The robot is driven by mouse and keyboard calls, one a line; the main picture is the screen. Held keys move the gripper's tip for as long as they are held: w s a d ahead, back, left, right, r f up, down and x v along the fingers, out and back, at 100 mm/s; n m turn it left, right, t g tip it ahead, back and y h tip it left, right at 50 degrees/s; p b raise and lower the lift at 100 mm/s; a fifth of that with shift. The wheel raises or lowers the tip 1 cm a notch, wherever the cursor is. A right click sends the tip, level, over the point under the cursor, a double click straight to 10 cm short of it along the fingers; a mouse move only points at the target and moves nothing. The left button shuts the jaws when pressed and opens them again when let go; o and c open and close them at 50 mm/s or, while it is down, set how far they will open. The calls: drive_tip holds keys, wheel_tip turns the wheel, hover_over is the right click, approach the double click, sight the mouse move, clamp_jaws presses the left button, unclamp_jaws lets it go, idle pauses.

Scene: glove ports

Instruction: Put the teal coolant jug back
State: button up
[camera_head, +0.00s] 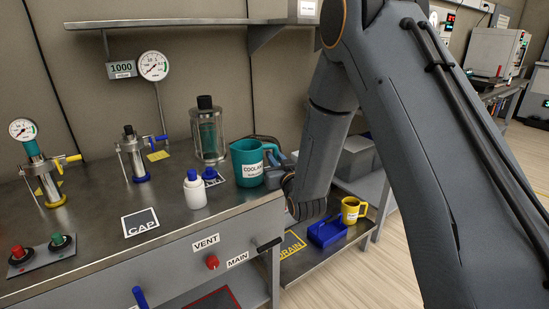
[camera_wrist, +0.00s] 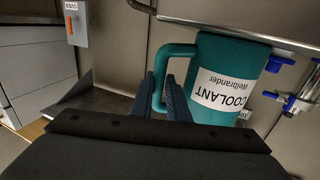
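The teal coolant jug (camera_head: 247,163) is at the right part of the steel bench, upright, with a white COOLANT label. I cannot tell whether its base touches the bench top. It fills the upper middle of the wrist view (camera_wrist: 232,62), where its label reads upside down. My gripper (camera_wrist: 162,88) has one finger on each side of the jug's handle, close against it, and looks shut on it. In the head view my arm comes in from the right, and the gripper is right of the jug, partly hidden by the wrist.
A white bottle with a blue cap (camera_head: 195,190) stands left of the jug, and a glass cylinder (camera_head: 208,132) behind it. A CAP mat (camera_head: 140,222) lies further left. A wall shelf (camera_head: 180,23) is above. A lower shelf holds a blue tray (camera_head: 327,232) and yellow mug (camera_head: 351,210).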

drive_tip(key=o, duration=0.3)
drive_tip(key=shift+o, duration=0.2)
drive_tip(key=shift+r, duration=0.1)
drive_tip(key=shift+s+d, duration=0.1)
drive_tip(key=shift+s, duration=0.1)
drive_tip(key=s+d+f+m+g+h, duration=0.1)
drive_tip(key=s+d+f+g+h, duration=0.1)
drive_tip(key=s+d+g, duration=0.5)
drive_tip(key=s+d+f+m+g+h, duration=0.15)
drive_tip(key=s+d, duration=0.35)
drive_tip(key=s, duration=0.6)
drive_tip(key=s+d+r+g, duration=0.1)
drive_tip(key=s+g, duration=0.2)
drive_tip(key=s, duration=0.5)
drive_tip(key=s+d+r+g+h, duration=0.1)
drive_tip(key=s+d+g, duration=0.1)
drive_tip(key=s, duration=0.5)
drive_tip(key=s+d+r+m+g, duration=0.1)
drive_tip(key=s+d+g, duration=0.1)
drive_tip(key=s, duration=0.6)
drive_tip(key=shift+s+r+g, duration=0.3)
drive_tip(key=shift+r+g, duration=0.1)
drive_tip(key=shift+g, duration=0.45)
drive_tip(key=shift+h, duration=0.25)
